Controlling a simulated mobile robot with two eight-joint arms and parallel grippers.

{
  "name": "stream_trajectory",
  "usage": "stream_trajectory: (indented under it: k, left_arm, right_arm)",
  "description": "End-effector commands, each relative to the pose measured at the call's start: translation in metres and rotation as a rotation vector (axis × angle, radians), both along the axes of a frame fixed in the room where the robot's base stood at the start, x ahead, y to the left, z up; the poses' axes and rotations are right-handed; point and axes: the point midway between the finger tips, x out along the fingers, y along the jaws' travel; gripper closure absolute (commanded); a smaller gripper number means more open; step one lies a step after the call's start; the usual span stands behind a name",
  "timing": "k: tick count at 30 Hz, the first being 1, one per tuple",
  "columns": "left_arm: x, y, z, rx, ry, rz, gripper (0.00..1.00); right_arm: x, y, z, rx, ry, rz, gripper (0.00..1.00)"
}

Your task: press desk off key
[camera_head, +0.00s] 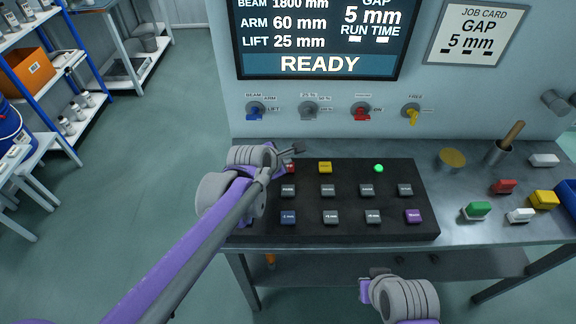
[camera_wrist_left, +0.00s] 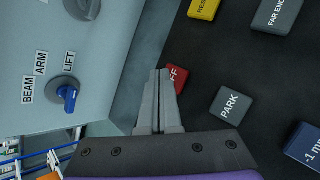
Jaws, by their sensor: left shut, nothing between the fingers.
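The red OFF key (camera_head: 291,168) sits at the back left corner of the black key panel (camera_head: 260,228), partly hidden by my left gripper in the head view. In the left wrist view the red key (camera_wrist_left: 180,76) shows just right of the fingertips, its label partly covered to "FF". My left gripper (camera_head: 299,149) is shut and empty, its fingertips close beside the key; I cannot tell whether they touch it. It also shows in the left wrist view (camera_wrist_left: 159,76). My right gripper (camera_head: 378,272) is low in front of the desk, its fingers unclear.
A yellow key (camera_head: 325,167), a PARK key (camera_head: 288,190), several other keys and a lit green lamp (camera_head: 379,168) share the panel. Knobs (camera_head: 256,108) line the wall behind. The display (camera_head: 320,40) reads READY. Loose coloured blocks (camera_head: 503,186) lie at the desk's right.

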Motion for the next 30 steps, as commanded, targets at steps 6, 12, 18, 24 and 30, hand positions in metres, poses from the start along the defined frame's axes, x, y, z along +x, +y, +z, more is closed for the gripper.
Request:
stream_trajectory:
  k: [6,12,18,24,30]
  left_arm:
    - [0.0001,0.0,-0.0063,0.0,0.0,0.0,1.0]
    - [0.0001,0.0,-0.0059,0.0,0.0,0.0,1.0]
    - [0.0001,0.0,-0.0069,0.0,0.0,0.0,1.0]
    - [0.0002,0.0,-0.0093,0.0,0.0,0.0,1.0]
    - [0.0001,0.0,-0.0118,0.0,0.0,0.0,1.0]
  right_arm:
    - [-0.0002,0.0,-0.0031,0.0,0.001,0.0,1.0]
    - [-0.0002,0.0,-0.0027,0.0,0.001,0.0,1.0]
    - [-0.0002,0.0,-0.0034,0.0,0.001,0.0,1.0]
    - [-0.0003,0.0,-0.0049,0.0,0.002,0.0,1.0]
    - [-0.0004,0.0,-0.0062,0.0,0.002,0.0,1.0]
